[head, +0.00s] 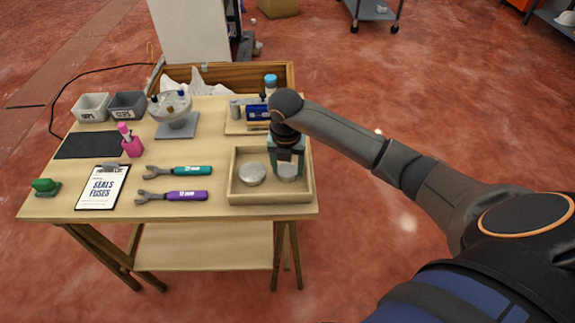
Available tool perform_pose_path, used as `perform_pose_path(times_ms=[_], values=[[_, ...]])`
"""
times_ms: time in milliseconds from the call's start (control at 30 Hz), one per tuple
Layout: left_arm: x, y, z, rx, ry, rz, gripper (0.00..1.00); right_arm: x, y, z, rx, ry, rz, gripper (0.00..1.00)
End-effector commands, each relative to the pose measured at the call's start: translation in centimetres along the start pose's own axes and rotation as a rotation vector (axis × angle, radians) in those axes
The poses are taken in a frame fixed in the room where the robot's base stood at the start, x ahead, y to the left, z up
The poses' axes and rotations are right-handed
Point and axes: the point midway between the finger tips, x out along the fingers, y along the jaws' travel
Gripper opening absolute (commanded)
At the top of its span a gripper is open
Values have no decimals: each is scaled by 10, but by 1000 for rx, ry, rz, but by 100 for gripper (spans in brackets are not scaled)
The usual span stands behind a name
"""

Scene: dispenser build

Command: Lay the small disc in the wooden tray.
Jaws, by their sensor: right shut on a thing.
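The wooden tray (240,199) is a shallow open box at the front right of the table. A larger silver-grey disc (252,175) lies in its left part. My right gripper (287,166) points down over the tray's right part, shut on the small disc (288,173). The small disc is pale grey and shows between and below the fingers, inside the tray's outline. I cannot tell whether it touches the tray floor. The fingers hide part of it. My left gripper is not in view.
Left of the tray lie a purple-handled wrench (180,196) and a teal-handled wrench (182,171). A clipboard (102,188), a pink bottle (131,144) and a stand with a clear bowl (174,115) are further left. A board with a blue device (258,113) stands behind the tray.

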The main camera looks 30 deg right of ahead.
Motion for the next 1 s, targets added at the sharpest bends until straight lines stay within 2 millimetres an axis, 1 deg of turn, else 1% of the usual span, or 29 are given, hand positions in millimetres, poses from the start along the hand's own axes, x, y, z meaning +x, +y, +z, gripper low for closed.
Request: perform_pose_path(times_ms=[33, 67, 133, 167, 400, 533, 667, 900, 1000], values=[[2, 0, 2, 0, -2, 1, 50, 2, 0, 0, 1, -1, 1, 0], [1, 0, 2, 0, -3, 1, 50, 2, 0, 0, 0, 0, 0, 69], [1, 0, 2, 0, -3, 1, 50, 2, 0, 0, 0, 0, 0, 77], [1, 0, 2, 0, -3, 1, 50, 2, 0, 0, 0, 0, 0, 78], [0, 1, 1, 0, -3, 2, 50, 0, 0, 0, 1, 1, -1, 78], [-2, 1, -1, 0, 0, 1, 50, -9, 0, 1, 1, -1, 1, 78], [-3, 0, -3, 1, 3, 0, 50, -33, 0, 2, 0, -4, 3, 78], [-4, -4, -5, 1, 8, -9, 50, -85, 1, 1, 1, -3, 2, 78], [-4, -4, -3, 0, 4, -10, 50, -102, 0, 1, 0, -3, 2, 78]])
